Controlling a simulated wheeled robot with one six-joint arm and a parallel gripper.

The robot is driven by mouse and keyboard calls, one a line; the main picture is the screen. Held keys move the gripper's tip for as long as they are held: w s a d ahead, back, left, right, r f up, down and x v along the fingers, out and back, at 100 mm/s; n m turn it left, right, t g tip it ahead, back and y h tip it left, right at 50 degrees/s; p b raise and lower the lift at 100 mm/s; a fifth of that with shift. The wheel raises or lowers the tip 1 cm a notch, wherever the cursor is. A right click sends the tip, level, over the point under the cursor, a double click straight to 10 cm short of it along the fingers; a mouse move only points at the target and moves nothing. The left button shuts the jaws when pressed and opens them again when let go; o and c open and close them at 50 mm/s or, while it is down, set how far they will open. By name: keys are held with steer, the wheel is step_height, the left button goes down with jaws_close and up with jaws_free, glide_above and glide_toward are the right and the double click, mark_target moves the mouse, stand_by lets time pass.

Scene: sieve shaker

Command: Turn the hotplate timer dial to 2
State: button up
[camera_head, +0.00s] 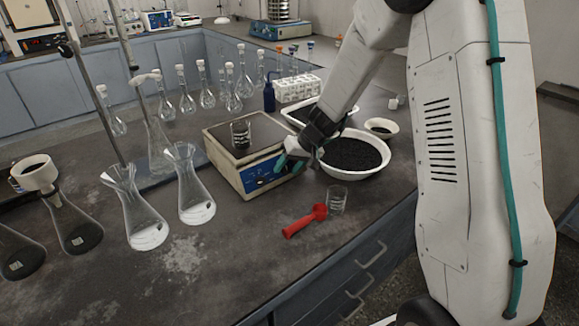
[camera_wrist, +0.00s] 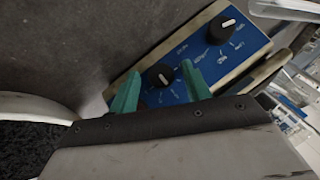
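The hotplate (camera_head: 222,158) stands on the dark bench with a blue front panel (camera_head: 258,180). In the wrist view the blue panel (camera_wrist: 240,45) carries two black dials with white pointer marks. The nearer dial (camera_wrist: 160,75) sits between the two green fingertips of my gripper (camera_wrist: 160,71). The other dial (camera_wrist: 221,28) is farther up and right, clear of the fingers. The fingers are apart, with gaps to the dial visible on both sides. The printed labels are too small to read for certain. In the head view my gripper (camera_head: 288,165) is at the panel's right end.
A small beaker (camera_head: 240,136) stands on the hotplate's top. A white bowl of black grains (camera_head: 352,172) is right beside my gripper. A red scoop (camera_head: 304,220) and a glass beaker (camera_head: 337,201) are in front. Flasks (camera_head: 195,188) stand to the left.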

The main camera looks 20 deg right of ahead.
steer(key=v, duration=0.7)
steer(key=shift+s+r, duration=0.15)
steer(key=shift+r, duration=0.2)
steer(key=shift+d, duration=0.1)
